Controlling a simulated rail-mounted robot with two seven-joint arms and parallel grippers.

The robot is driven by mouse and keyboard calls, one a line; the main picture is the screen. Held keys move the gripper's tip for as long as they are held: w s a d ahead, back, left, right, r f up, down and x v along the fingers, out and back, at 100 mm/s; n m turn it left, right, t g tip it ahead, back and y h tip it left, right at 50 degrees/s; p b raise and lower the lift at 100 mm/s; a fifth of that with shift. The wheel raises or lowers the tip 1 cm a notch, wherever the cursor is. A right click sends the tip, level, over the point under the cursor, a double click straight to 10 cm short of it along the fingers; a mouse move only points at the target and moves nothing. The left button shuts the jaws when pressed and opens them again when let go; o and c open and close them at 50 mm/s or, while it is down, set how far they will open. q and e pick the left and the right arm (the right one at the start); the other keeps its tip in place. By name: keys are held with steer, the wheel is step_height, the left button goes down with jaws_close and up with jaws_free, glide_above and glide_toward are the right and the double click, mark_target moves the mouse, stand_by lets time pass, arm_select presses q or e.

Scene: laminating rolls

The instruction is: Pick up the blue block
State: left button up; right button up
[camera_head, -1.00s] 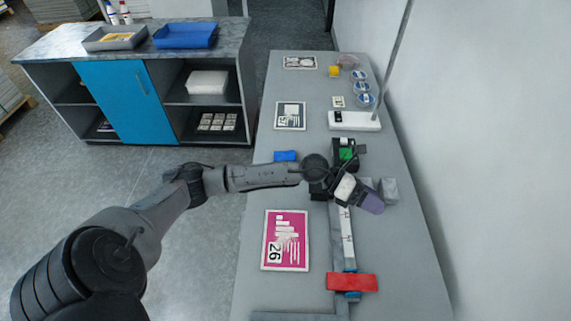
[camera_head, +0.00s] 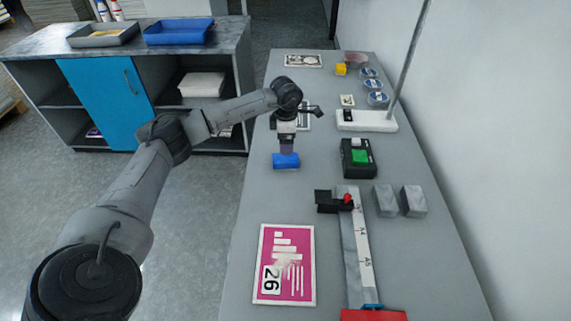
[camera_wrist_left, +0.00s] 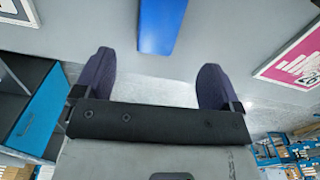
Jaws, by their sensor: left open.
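The blue block (camera_head: 286,161) lies on the grey table near its left edge. In the left wrist view the blue block (camera_wrist_left: 160,24) shows at the top, beyond the fingertips and roughly midway between them. My left gripper (camera_head: 287,148) is above the block in the head view, pointing down. In the left wrist view my left gripper (camera_wrist_left: 155,75) is open, with its two purple fingers spread apart and nothing between them. The head view does not show clearly how high the fingertips are above the block. My right gripper is in neither view.
A pink card numbered 26 (camera_head: 285,265) lies toward the near end. A ruler device with a black clamp (camera_head: 357,245), two grey blocks (camera_head: 400,201) and a black box with a green button (camera_head: 358,158) stand right of the blue block. The table around the block is mostly clear.

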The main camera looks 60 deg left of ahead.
mark_target(285, 158)
arm_select(q)
step_height(285, 158, down, 4)
steer(key=shift+b, duration=0.35)
steer(key=shift+f+b, duration=1)
steer(key=shift+f, duration=1.7)
steer(key=shift+c, duration=0.4)
steer(key=c, duration=0.9)
steer(key=shift+c, duration=0.3)
steer(key=shift+r, duration=0.1)
